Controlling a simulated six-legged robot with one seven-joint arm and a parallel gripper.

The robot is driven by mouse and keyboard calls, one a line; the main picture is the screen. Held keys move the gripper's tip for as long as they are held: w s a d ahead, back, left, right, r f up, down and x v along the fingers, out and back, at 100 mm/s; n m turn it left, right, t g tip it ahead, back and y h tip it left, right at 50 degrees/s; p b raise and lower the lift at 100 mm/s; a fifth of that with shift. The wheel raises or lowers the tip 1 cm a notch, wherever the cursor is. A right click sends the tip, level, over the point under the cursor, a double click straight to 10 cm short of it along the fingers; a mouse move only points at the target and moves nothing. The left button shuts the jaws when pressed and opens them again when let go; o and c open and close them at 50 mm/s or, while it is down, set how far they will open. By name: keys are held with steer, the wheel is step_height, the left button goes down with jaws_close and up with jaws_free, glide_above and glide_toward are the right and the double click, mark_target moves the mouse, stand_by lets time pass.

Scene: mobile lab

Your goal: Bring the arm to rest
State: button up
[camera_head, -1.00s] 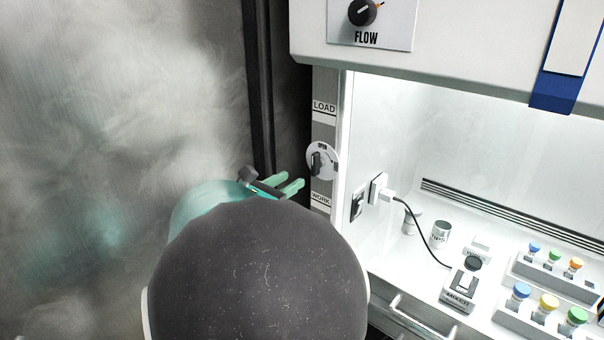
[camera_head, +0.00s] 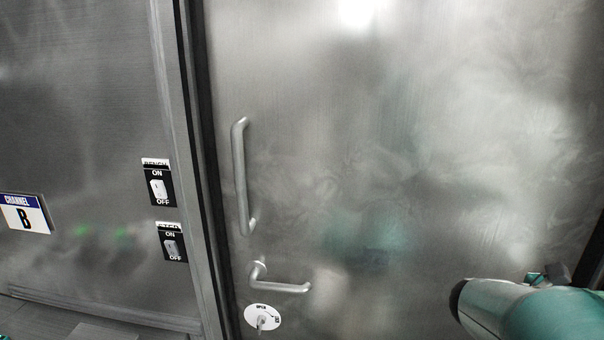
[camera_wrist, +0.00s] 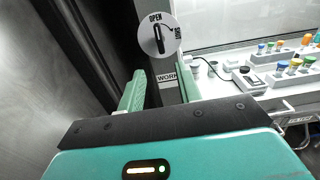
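My gripper (camera_wrist: 161,88) shows in the wrist view with its two green fingers apart and nothing between them. It is open and empty, below a round white dial (camera_wrist: 159,35) marked OPEN with a black knob. The gap between the fingers and the dial is hard to judge. In the head view my teal arm is at the lower right, and the fingers are not clearly visible there.
The head view shows a steel door with a long handle (camera_head: 239,178), a lever (camera_head: 279,286) and a round lock plate (camera_head: 263,318). Two switches (camera_head: 159,187) (camera_head: 172,246) are on the left wall. In the wrist view a lit bench with capped vials (camera_wrist: 282,66) lies to the right.

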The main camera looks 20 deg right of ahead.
steer(key=w+a+f+m+t+y, duration=0.3)
steer(key=a+f+m+y, duration=0.1)
steer(key=a, duration=0.5)
steer(key=w+a+f+m+t+y, duration=0.3)
steer(key=a+f+m+t+y, duration=0.15)
steer(key=a, duration=0.45)
steer(key=w+a+m+t+y, duration=0.2)
steer(key=a+y, duration=0.2)
steer(key=a, duration=0.7)
steer(key=w+a+r+m+t+y, duration=0.1)
steer(key=w+a+m+t+y, duration=0.1)
steer(key=a, duration=0.9)
steer(key=shift+w+r+m+t+y, duration=0.3)
steer(key=shift+m+t+y, duration=0.25)
steer(key=shift+y, duration=0.5)
steer(key=shift+d, duration=0.15)
